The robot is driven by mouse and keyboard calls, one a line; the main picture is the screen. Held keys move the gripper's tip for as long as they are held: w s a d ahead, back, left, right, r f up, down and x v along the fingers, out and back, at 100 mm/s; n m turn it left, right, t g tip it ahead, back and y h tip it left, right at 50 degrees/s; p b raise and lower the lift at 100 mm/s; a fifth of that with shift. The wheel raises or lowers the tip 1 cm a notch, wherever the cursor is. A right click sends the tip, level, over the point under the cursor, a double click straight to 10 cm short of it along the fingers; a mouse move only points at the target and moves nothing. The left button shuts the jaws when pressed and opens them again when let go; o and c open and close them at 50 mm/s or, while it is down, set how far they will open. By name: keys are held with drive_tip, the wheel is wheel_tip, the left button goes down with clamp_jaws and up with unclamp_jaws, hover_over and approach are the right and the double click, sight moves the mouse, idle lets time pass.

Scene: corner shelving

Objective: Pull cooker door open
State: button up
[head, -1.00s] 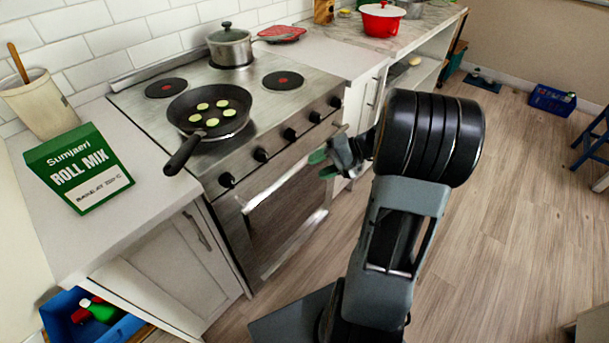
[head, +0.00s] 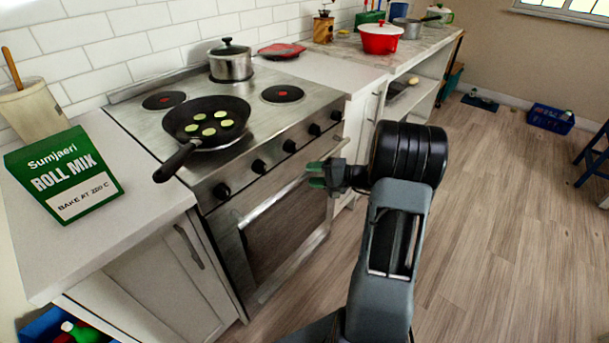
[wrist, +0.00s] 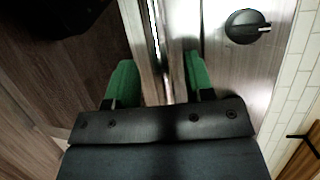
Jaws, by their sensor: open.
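The cooker door (head: 285,235) is shut, with a dark window in a steel frame. Its long bar handle (head: 268,203) runs along the top of the door, below the knobs. My gripper (head: 316,175) is open, with its green fingertips close to the right part of the handle. In the wrist view, the bright handle bar (wrist: 154,40) runs between the two green fingers of my gripper (wrist: 160,78). The fingers are apart from each other; I cannot tell whether they touch the bar or how far they reach past it.
A black pan (head: 207,124) with green slices stands on the hob, its handle jutting past the front edge. A steel pot (head: 231,64) stands behind it. A Roll Mix box (head: 63,174) is on the left counter.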

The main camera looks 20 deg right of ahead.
sight(309, 174)
drive_tip(key=shift+x, duration=1.6)
clamp_jaws()
